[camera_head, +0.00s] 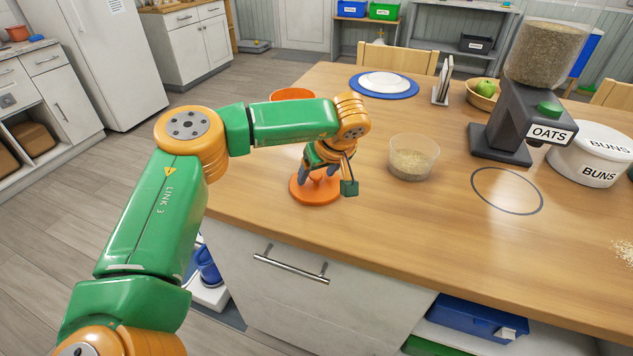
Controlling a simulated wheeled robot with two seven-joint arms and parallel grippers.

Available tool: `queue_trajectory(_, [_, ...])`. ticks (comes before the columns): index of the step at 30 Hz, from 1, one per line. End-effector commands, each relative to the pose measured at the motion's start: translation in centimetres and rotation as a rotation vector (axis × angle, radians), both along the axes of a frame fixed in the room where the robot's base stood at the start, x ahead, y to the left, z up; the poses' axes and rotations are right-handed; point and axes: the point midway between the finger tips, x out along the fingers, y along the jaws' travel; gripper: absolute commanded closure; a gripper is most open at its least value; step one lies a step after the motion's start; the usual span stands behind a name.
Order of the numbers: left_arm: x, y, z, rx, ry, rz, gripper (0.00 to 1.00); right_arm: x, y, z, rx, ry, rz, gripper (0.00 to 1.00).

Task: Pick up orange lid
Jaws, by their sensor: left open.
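The orange lid (316,194) lies flat on the wooden table near its front left edge. It is a round disc with a raised part in the middle, partly hidden by my gripper. My left gripper (318,175) points down right over the lid, its fingers open around the raised middle part. I cannot tell whether the fingers touch it. My right gripper is not in view.
A clear tub of grain (413,158) stands just right of my left gripper. An orange bowl-like thing (292,94) is behind my forearm. The oats dispenser (530,95) and white buns container (592,155) stand at the right. The table's front middle is clear.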

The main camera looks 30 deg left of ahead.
Motion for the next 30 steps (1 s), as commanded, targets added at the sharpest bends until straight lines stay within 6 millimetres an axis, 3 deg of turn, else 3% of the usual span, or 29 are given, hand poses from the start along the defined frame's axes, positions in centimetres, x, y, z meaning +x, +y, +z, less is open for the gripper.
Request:
queue_trajectory(1, [0.0,0.0,0.0,0.000,0.000,0.000,0.34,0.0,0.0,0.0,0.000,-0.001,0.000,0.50])
queue_trajectory(6, [0.0,0.0,0.0,0.000,0.000,0.000,0.80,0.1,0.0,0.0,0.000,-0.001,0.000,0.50])
queue_trajectory(9, [0.0,0.0,0.0,0.000,0.000,0.001,1.00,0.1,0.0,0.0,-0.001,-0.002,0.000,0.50])
queue_trajectory(20, [0.1,0.0,0.7,-0.002,-0.004,0.002,1.00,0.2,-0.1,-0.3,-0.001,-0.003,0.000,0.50])
queue_trajectory(24, [0.1,-0.1,3.2,-0.002,-0.007,0.002,1.00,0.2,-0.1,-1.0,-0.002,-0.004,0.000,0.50])
queue_trajectory(30, [-4.1,-2.4,8.8,0.000,-0.010,-0.004,1.00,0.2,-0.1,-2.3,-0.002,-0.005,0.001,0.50])
